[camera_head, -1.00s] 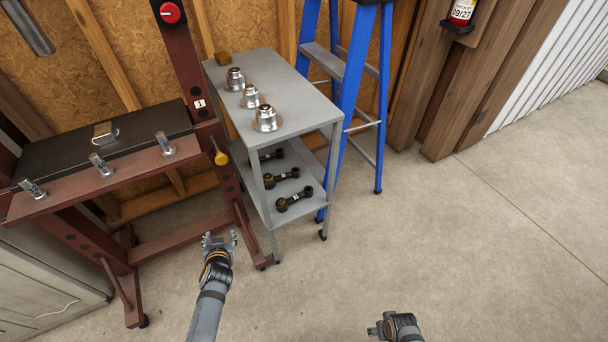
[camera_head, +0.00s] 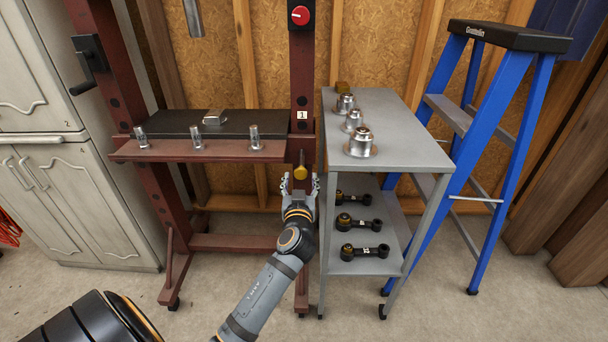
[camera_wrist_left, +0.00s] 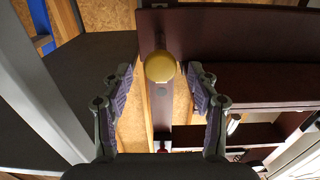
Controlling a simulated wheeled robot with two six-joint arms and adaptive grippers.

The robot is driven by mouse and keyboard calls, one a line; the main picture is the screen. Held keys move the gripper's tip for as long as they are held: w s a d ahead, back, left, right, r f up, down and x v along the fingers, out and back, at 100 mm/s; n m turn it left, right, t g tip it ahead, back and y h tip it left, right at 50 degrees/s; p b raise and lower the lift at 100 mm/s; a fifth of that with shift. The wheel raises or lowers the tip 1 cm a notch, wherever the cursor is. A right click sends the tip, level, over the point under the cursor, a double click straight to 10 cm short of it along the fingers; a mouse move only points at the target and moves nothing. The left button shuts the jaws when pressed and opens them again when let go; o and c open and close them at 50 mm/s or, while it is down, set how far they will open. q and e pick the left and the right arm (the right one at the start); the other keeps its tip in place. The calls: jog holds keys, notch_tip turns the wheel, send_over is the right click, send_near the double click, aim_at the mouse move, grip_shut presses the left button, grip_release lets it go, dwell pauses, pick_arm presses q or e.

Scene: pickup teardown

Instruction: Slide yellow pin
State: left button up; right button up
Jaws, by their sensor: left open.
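The yellow pin (camera_head: 300,172) sticks out of the right upright of the dark red press frame (camera_head: 303,98), below the label 1. In the left wrist view the round yellow pin head (camera_wrist_left: 160,66) lies between the spread fingers, just beyond their tips. My left gripper (camera_head: 300,184) is open and empty, just below and in front of the pin in the head view. It also shows in the left wrist view (camera_wrist_left: 160,82). I see no contact with the pin. My right gripper is not visible.
A grey cart (camera_head: 405,150) stands close to the right of the upright, with metal parts on top and black links below. A blue ladder (camera_head: 490,130) stands further right. The press bench (camera_head: 200,150) carries metal pins. Grey cabinets (camera_head: 75,190) stand at left.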

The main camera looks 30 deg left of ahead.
aim_at(300, 175)
pick_arm(q)
jog(key=shift+x, duration=1.75)
grip_shut()
